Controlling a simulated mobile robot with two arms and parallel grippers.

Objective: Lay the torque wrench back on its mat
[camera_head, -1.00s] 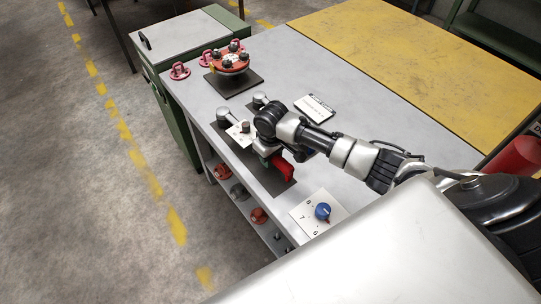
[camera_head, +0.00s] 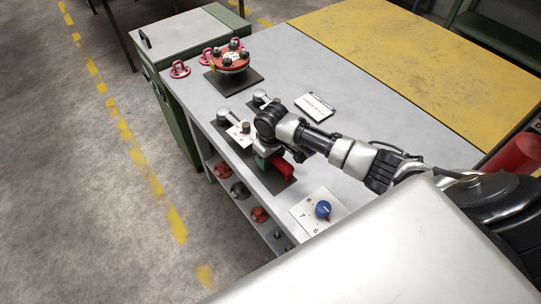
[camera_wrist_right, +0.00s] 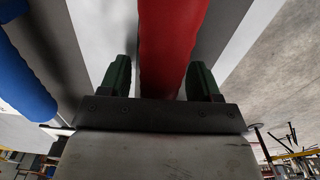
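The torque wrench shows as a thick red handle (camera_head: 284,169) low over a dark mat (camera_head: 270,182) near the bench's front edge. My right gripper (camera_head: 264,163) is over that mat at the handle's left end. In the right wrist view the red handle (camera_wrist_right: 172,45) runs between the two green fingers of my right gripper (camera_wrist_right: 160,82). A narrow gap shows at the left finger; the right finger looks close to or against the handle. The wrench's head is hidden, and I cannot tell whether the handle rests on the mat. My left gripper is out of view.
A plate with a blue knob (camera_head: 323,209) lies to the right. The red flanged spool (camera_head: 230,60) stands on a dark pad at the back. A small white card (camera_head: 240,132) and a sign (camera_head: 314,106) are close to my arm. Yellow bench top (camera_head: 420,60) is clear.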

